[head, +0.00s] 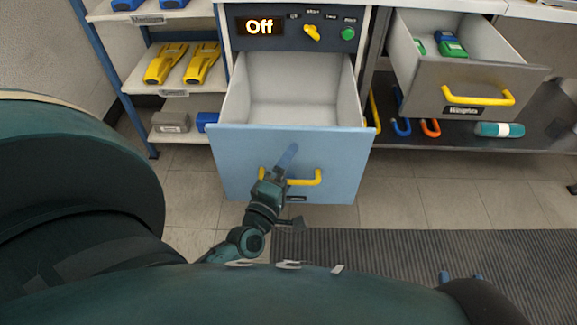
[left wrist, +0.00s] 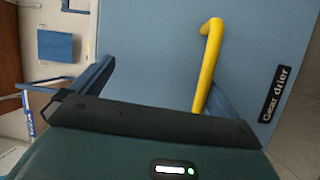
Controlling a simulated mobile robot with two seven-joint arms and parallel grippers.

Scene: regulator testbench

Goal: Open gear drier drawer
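The gear drier drawer (head: 230,155) has a light blue front and is pulled out, with its empty white inside showing in the head view. Its yellow handle (head: 305,182) also shows in the left wrist view (left wrist: 208,65), beside the "Gear drier" label (left wrist: 275,93). My left gripper (head: 278,170) is at the left part of the handle. In the left wrist view its fingers (left wrist: 158,88) are wide apart, and the handle runs close to the right finger; I cannot tell whether they touch. My right gripper (head: 461,277) shows only its parted blue fingertips at the lower right, away from the drawer.
A control panel (head: 270,27) above the drawer reads "Off", with a yellow knob and green button. Another drawer (head: 425,80) stands open at the right. A shelf (head: 140,95) with yellow and blue items is at the left. A dark ribbed mat (head: 380,250) covers the floor.

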